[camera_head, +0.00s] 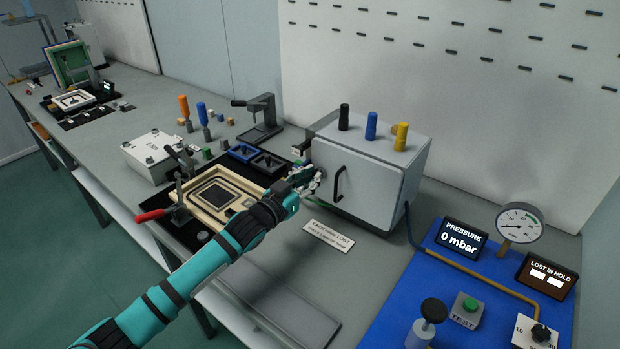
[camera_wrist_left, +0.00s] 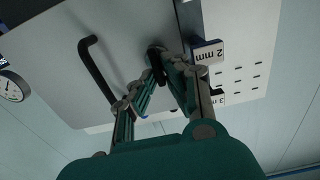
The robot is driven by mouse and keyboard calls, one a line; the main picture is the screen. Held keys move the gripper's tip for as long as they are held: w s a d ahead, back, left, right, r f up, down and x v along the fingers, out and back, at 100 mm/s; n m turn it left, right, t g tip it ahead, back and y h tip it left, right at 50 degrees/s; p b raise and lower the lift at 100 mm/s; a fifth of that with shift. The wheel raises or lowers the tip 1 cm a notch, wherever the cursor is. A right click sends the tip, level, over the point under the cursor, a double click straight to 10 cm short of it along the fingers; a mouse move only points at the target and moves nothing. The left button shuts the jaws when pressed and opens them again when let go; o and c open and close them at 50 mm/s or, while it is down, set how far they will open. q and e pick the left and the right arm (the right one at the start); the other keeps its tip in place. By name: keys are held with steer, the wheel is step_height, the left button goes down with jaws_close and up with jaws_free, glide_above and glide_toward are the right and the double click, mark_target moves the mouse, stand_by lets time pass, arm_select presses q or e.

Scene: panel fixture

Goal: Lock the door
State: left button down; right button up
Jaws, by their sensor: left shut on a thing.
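The grey cabinet (camera_head: 380,150) stands on the bench, and its front door (camera_head: 365,190) looks closed. The door has a black bar handle (camera_head: 338,184), which also shows in the left wrist view (camera_wrist_left: 97,70). My left gripper (camera_head: 306,180) is at the door's left edge, to the left of the bar handle. In the left wrist view its fingers (camera_wrist_left: 160,65) are shut on a small dark latch knob (camera_wrist_left: 155,49) on the door. The fingers cover most of the knob, so its turn position cannot be told. My right gripper is not in view.
Black, blue and yellow handles (camera_head: 371,125) stand on the cabinet top. A framed fixture with a red lever (camera_head: 152,215) lies left of my left arm. A blue panel (camera_head: 400,295) with gauge and displays is at right. A "2 mm" tag (camera_wrist_left: 209,53) is close to the fingers.

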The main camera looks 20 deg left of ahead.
arm_select(q)
steer(key=m, duration=0.3)
steer(key=m+p, duration=0.1)
steer(key=shift+d, duration=0.25)
steer(key=m, duration=0.6)
steer(key=shift+s+d+f+p, duration=0.15)
steer(key=shift+d+f+p, duration=0.05)
steer(key=shift+p, duration=0.15)
steer(key=m, duration=0.3)
steer(key=shift+f+m, duration=0.2)
steer(key=shift+m, duration=0.1)
steer(key=shift+d+f+m, duration=0.1)
steer(key=shift+f+m, duration=0.1)
steer(key=shift+m, duration=2)
steer(key=c, duration=1.4)
jaws_free()
steer(key=shift+s, duration=0.1)
